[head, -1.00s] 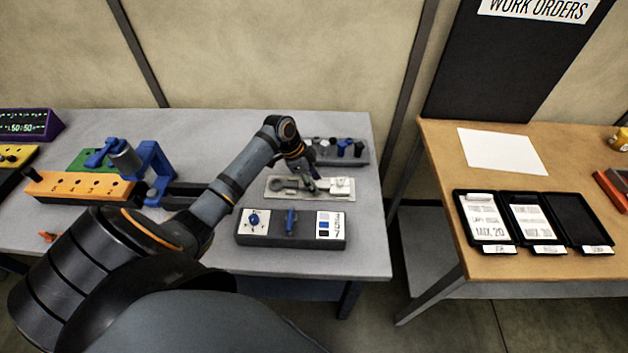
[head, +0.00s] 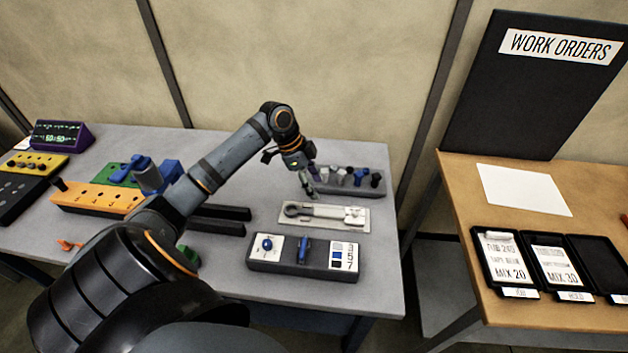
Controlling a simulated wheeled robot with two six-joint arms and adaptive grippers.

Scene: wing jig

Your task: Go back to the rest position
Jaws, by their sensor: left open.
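My left gripper (head: 309,184) is open and hangs from my left arm, which reaches in from the lower left over the grey table (head: 350,292). Its fingertips are just behind a light metal plate (head: 340,216) with a wrench-shaped piece on it. They are at the left end of a grey rack (head: 372,193) that holds several dark, grey and blue pieces. I see nothing between the fingers, though they are small in the picture. My right gripper is not in view.
A dark switch box (head: 290,268) with blue knobs stands at the front. An orange block (head: 97,198), a blue clamp (head: 172,170) and a purple display (head: 62,136) are on the left. A wooden table (head: 460,205) with black trays (head: 487,276) stands right, across a gap.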

